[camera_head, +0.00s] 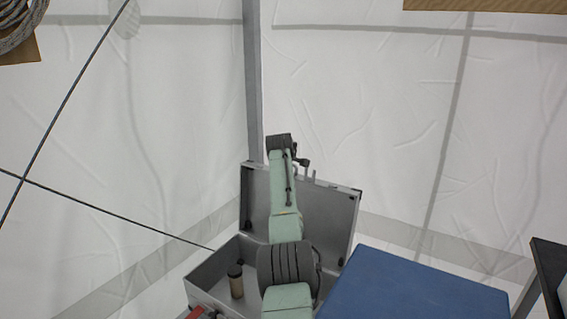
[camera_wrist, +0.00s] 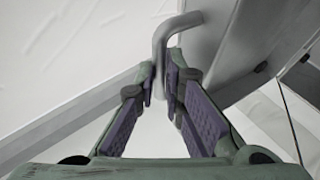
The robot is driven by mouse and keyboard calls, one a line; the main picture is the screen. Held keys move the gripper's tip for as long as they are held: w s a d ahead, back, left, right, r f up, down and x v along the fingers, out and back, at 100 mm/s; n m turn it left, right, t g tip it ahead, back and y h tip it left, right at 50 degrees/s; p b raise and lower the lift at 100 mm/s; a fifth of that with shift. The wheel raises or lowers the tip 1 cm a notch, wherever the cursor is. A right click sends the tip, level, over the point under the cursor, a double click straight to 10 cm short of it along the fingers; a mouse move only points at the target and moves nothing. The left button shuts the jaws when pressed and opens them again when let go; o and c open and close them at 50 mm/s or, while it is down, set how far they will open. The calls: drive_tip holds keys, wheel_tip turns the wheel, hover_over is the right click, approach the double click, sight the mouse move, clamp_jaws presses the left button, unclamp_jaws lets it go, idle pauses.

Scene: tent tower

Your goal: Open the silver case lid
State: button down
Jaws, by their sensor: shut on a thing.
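The silver case (camera_head: 208,269) stands low in the middle of the head view with its lid (camera_head: 334,210) raised, upright or tilted back. The lid's grey inside faces the camera. My gripper (camera_head: 306,163) is at the lid's upper edge, partly hidden by my arm. In the wrist view my gripper (camera_wrist: 162,80) has its purple-padded fingers closed around the bent grey lid handle (camera_wrist: 180,22). The lid (camera_wrist: 225,35) fills the upper right there. My arm hides the middle of the case and part of the lid.
A small jar with a dark top (camera_head: 236,284) stands inside the case. A blue box top (camera_head: 418,288) is close on the right, and a dark frame (camera_head: 549,270) is at the right edge. A grey pole (camera_head: 253,90) and white tent walls are behind. Dark cords cross the left side.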

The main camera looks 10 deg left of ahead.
drive_tip(key=shift+w+a+r, duration=0.1)
drive_tip(key=shift+a+r, duration=0.05)
drive_tip(key=shift+r, duration=0.55)
drive_tip(key=c, duration=1.9)
unclamp_jaws()
drive_tip(key=shift+o, duration=1.1)
drive_tip(key=shift+f, duration=0.3)
drive_tip(key=shift+s, duration=0.25)
drive_tip(key=v, duration=1.1)
drive_tip(key=shift+s+r, duration=0.3)
